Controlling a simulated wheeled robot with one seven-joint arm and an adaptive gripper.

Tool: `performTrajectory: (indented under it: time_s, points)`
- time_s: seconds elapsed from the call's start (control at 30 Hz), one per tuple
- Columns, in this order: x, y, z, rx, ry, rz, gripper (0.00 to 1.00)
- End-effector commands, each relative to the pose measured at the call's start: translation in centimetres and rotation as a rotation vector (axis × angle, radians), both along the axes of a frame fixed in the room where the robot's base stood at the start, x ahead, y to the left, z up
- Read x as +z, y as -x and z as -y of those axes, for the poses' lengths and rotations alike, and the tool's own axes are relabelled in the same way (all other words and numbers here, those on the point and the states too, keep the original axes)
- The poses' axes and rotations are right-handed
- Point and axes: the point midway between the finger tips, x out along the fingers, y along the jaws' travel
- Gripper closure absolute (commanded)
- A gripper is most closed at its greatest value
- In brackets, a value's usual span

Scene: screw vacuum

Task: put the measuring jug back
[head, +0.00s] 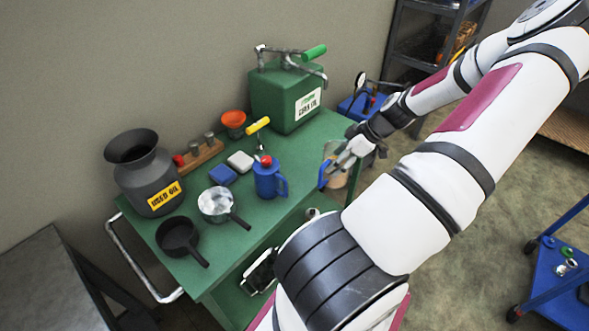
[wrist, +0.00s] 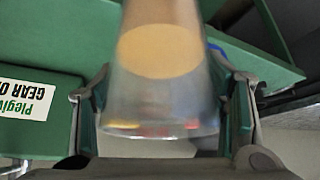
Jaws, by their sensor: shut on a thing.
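The measuring jug is a clear vessel (head: 337,172) with a blue handle (head: 324,173), seen near the right end of the green bench. In the wrist view the clear jug (wrist: 160,88) stands between my fingers, with a tan disc showing inside it. My gripper (head: 350,153) is shut on the jug's body; its fingers also flank the jug in the wrist view (wrist: 165,115). My gripper and arm hide part of the jug in the head view. I cannot tell whether its base touches the bench.
The green bench (head: 228,246) holds a green gear oil can (head: 275,98), a blue jug (head: 268,182), a used oil vessel (head: 150,180), pans (head: 179,236), an orange funnel (head: 233,121) and small blocks. A shelf (head: 405,40) stands behind; a blue cart (head: 560,275) is at right.

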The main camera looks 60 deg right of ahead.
Motion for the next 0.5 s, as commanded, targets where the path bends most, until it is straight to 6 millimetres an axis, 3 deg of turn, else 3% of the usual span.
performTrajectory:
  time_s: [0.17, 0.5]
  points:
    - [-0.1, -2.0, 0.4, 0.005, 0.002, 0.001, 0.83]
    - [-0.8, -9.5, 2.3, 0.006, 0.002, 0.002, 0.83]
